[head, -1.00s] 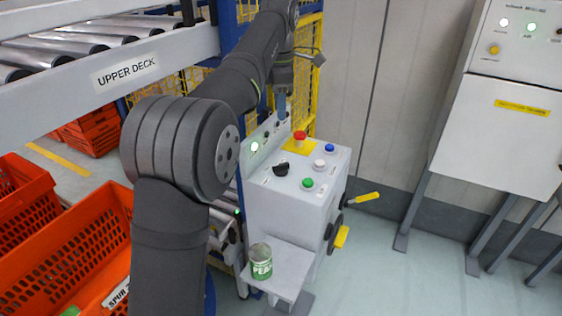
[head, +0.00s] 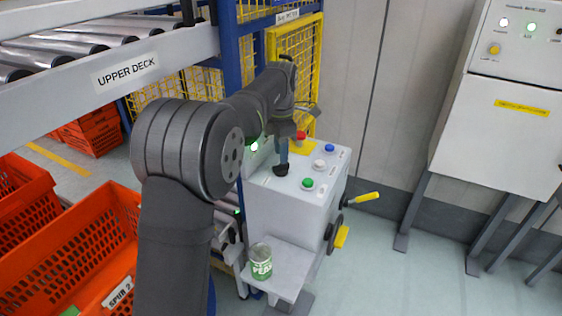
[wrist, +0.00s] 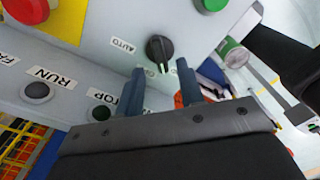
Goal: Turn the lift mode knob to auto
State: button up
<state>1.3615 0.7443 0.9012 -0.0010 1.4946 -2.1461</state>
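The lift mode knob (wrist: 160,49) is black and round with a raised grip. It sits on the top panel of the grey control box (head: 259,219), and its lower part shows in the head view (head: 281,170). The AUTO label (wrist: 122,45) is left of it in the wrist view; a pale mark on the knob points down in that view, away from AUTO. Another label below it is partly hidden. My gripper (wrist: 161,70) is open, with a blue-grey finger on either side of the space just below the knob. Contact is not clear. In the head view, the gripper (head: 282,157) is above the knob.
A green button (head: 307,184), white button (head: 319,163), blue button (head: 329,148) and red emergency button (head: 300,135) stand close by. A can (head: 261,262) is on the lower shelf. A yellow-handled crank (head: 366,196) sticks out right. RUN and STOP lights (wrist: 37,91) show in the wrist view.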

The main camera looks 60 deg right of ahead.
aim_at(281, 168)
jog(key=shift+f, duration=2.1)
grip_shut()
